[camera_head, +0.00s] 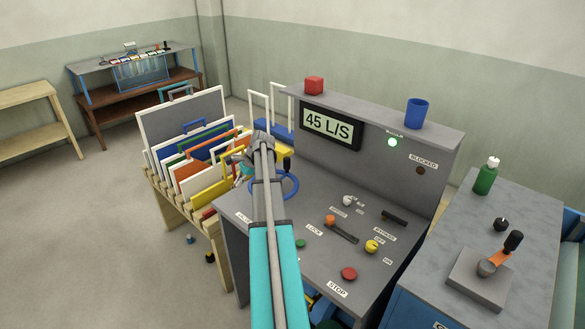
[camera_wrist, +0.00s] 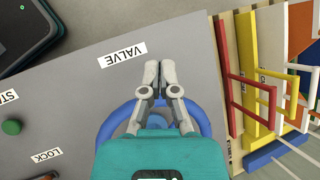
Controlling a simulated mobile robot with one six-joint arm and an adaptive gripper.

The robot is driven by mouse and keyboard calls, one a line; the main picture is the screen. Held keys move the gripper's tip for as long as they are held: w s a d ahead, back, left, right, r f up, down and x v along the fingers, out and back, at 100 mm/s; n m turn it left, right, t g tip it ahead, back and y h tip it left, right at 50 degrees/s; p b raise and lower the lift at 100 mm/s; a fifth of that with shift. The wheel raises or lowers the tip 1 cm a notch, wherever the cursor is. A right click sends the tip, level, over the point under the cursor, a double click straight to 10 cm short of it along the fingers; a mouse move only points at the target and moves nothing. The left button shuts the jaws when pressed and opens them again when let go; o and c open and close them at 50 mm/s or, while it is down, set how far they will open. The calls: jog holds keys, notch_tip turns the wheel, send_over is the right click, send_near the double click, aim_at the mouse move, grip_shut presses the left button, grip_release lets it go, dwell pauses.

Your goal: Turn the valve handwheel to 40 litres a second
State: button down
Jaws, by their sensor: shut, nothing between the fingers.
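The valve handwheel (camera_head: 289,185) is a blue ring at the left end of the grey console, partly hidden behind my arm. A dark knob (camera_head: 287,162) stands up at its far side. The display (camera_head: 331,124) reads 45 L/S. In the wrist view the blue handwheel (camera_wrist: 108,130) shows beneath my gripper (camera_wrist: 159,72), with much of it hidden by the gripper body. The fingers are shut, close together and empty, and reach past the wheel's rim beside the VALVE label (camera_wrist: 122,54). I cannot tell whether they touch the wheel.
A wooden rack (camera_head: 181,211) of coloured frames stands close on the left of the console. The console top (camera_head: 318,213) carries buttons and levers. A red block (camera_head: 314,85) and a blue cup (camera_head: 417,113) sit on its upper ledge. A green light (camera_head: 392,142) is lit.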

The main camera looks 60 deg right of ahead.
jog(key=s+d+m, duration=0.1)
jog(key=s+d, duration=0.2)
jog(key=d, duration=0.2)
jog(key=s+d+m+t, duration=0.1)
jog(key=s+d+m, duration=0.1)
jog(key=d, duration=0.3)
jog(key=s+d+r+m+t, duration=0.1)
jog(key=s+d+m, duration=0.1)
jog(key=s+d, duration=0.2)
jog(key=shift+d+r+h, duration=0.1)
jog(key=shift+d+h, duration=0.3)
jog(key=shift+d, duration=0.15)
jog(key=s+d+r+m+t+h, duration=0.1)
jog(key=s+d+m, duration=0.4)
jog(key=s+d, duration=0.6)
jog(key=shift+s+d+r+t, duration=0.15)
jog(key=shift+s+d+t, duration=0.05)
jog(key=shift+s+t, duration=0.2)
jog(key=shift+w, duration=0.1)
jog(key=w+r+b+x, duration=0.2)
jog(key=b+x, duration=0.5)
jog(key=x, duration=0.5)
jog(key=shift+w+a+f, duration=0.2)
jog(key=shift+a+f, duration=0.1)
jog(key=shift+a, duration=0.05)
